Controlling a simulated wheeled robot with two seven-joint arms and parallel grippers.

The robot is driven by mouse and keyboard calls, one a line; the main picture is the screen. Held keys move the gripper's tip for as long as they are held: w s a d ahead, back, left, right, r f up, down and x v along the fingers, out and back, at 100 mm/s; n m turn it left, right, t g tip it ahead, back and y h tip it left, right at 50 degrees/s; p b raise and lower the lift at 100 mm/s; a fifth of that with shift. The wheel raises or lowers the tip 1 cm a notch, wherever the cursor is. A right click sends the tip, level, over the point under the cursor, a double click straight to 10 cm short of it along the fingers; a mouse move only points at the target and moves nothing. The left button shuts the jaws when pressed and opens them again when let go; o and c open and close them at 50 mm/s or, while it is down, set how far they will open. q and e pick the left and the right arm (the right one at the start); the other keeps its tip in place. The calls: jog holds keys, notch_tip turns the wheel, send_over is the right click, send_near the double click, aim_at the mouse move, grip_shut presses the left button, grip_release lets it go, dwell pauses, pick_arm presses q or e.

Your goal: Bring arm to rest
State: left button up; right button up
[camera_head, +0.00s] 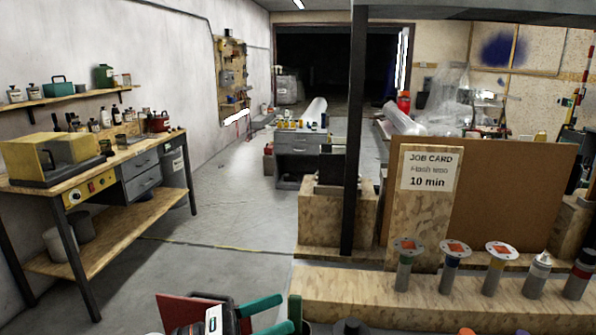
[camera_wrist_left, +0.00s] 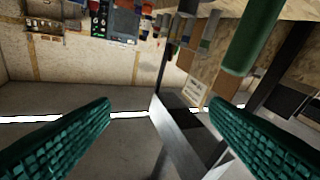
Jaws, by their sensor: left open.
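My left gripper (camera_head: 276,314) shows at the bottom of the head view, with green fingers spread apart. In the left wrist view both ribbed green fingers (camera_wrist_left: 160,108) stand wide apart with nothing between them. My right gripper does not show.
A wooden ledge (camera_head: 340,285) holds several upright coloured-collared pieces at the right. Behind it stand a job card (camera_head: 428,171), a brown board (camera_head: 510,192) and a dark post (camera_head: 354,130). A workbench (camera_head: 125,165) stands left; grey floor (camera_head: 215,225) lies open between.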

pick_arm(q)
jog(key=a+f+n+t+y, duration=0.4)
jog(key=a+n+t+y, duration=0.4)
jog(key=n, duration=0.8)
jog(key=a+f+n+t+y, duration=0.45)
jog(key=n+y, duration=0.45)
jog(key=n, duration=0.7)
jog(key=s+a+f+n+g+y, duration=0.1)
jog(key=s+f+n+g, duration=0.2)
jog(key=f, duration=0.1)
jog(key=s+a+f+n+g+y, duration=0.1)
jog(key=s+a+f+n+g, duration=0.1)
jog(key=s+f+n+g, duration=0.1)
jog(key=s+a+f+n+g+y, duration=0.1)
jog(key=s+f+n+g, duration=0.2)
jog(key=s+f, duration=0.2)
jog(key=shift+s+a+f+n+g, duration=0.15)
jog(key=shift+s+a+n+g, duration=0.1)
jog(key=shift+n, duration=0.15)
jog(key=s+d+f+n+g, duration=0.1)
jog(key=s+f+n+g, duration=0.4)
jog(key=s, duration=0.7)
notch_tip(320, 180, down, 25)
jog(key=s+m+g, duration=0.1)
jog(key=m+g, duration=0.1)
jog(key=s+a+f+g, duration=0.1)
jog(key=s+a+f, duration=0.2)
jog(key=s+f, duration=1.3)
jog(key=shift+s+f+h, duration=0.3)
jog(key=shift+s, duration=0.05)
